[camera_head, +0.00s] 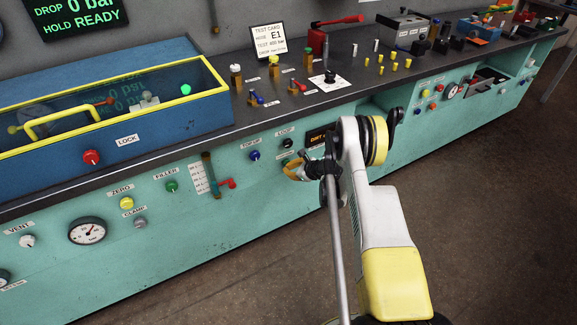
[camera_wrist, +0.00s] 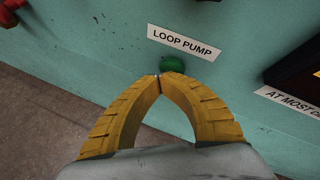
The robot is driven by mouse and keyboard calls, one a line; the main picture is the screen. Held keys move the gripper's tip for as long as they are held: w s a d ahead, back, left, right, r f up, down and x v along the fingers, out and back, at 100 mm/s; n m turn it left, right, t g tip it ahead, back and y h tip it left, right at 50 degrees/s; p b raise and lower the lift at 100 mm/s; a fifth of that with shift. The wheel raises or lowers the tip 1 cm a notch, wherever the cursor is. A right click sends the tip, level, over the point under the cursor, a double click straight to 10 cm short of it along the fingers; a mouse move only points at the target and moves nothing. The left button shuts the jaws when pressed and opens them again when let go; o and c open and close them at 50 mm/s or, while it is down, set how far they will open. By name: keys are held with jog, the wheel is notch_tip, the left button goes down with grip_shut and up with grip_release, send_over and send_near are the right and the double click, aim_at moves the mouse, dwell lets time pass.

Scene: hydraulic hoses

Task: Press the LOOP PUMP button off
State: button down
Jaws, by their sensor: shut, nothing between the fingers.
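The LOOP PUMP button is a green knob (camera_wrist: 173,64) on the teal panel, just below its white LOOP PUMP label (camera_wrist: 181,42) in the wrist view. My gripper (camera_wrist: 158,78) has two yellow ribbed fingers with their tips together and nothing between them. The tips are right in front of the lower left of the button and cover part of it. I cannot tell whether they touch it. In the head view my gripper (camera_head: 291,172) is at the teal front panel, below the LOOP label, and my arm hides part of the area.
An orange-lit display (camera_head: 318,137) is right of the gripper, with a dark box edge (camera_wrist: 298,70) in the wrist view. A blue button (camera_head: 255,155) and a black knob (camera_head: 287,143) are nearby. The black worktop (camera_head: 190,130) overhangs above. Open floor lies in front.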

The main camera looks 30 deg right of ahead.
jog(key=shift+w, duration=0.5)
jog(key=shift+r, duration=0.1)
dwell(0.3)
jog(key=shift+s+a, duration=0.1)
jog(key=shift+s, duration=0.25)
jog(key=s, duration=0.6)
dwell(0.4)
jog(key=shift+d, duration=0.25)
